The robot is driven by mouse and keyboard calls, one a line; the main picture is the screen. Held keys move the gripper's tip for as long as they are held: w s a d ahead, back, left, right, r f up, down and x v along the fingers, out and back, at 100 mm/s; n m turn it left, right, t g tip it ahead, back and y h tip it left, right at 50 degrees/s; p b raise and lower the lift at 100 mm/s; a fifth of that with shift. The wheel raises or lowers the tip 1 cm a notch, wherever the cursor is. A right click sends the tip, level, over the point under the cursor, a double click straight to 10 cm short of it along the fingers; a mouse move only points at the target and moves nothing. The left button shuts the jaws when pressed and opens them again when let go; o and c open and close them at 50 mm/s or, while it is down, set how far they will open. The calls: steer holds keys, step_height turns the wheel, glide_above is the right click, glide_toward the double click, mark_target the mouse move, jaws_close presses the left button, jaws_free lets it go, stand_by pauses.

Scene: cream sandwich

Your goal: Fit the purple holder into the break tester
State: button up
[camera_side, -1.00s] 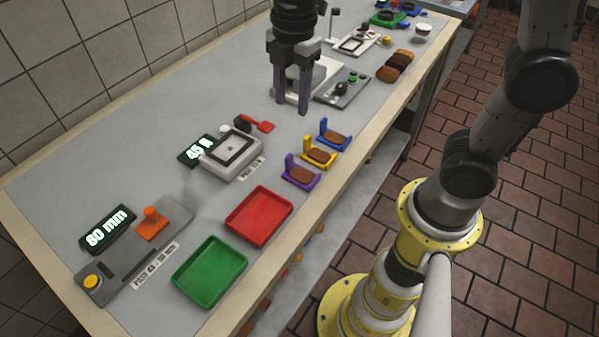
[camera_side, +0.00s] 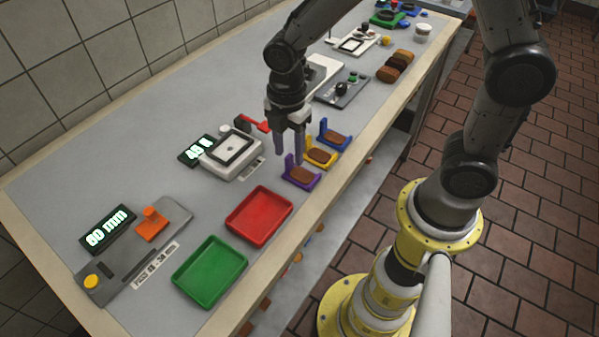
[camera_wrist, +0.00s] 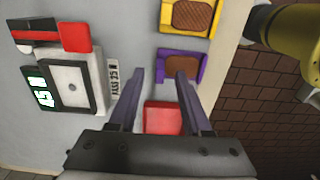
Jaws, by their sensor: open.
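The purple holder (camera_side: 316,180) stands on the bench at the near end of a row of holders, with a brown piece in it. In the wrist view, the purple holder (camera_wrist: 197,54) lies just beyond my fingertips, toward the right one. My gripper (camera_side: 289,156) is open and empty, pointing down above the bench, beside and over the holder's raised left end. The wrist view shows its two fingers apart (camera_wrist: 157,78). No station is clearly labelled as the break tester. A white device (camera_side: 244,172) with a green-lit display (camera_side: 194,151) stands left of the holder; I cannot tell if this is it.
Yellow (camera_side: 333,158) and blue (camera_side: 338,147) holders stand close behind the purple one. Red (camera_side: 240,236) and green (camera_side: 190,292) trays lie nearer the camera. A grey station with an orange block (camera_side: 151,226) is at far left. More devices stand farther back.

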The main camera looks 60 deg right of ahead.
mark_target(301, 170)
steer(key=shift+f, duration=1.35)
jaws_close()
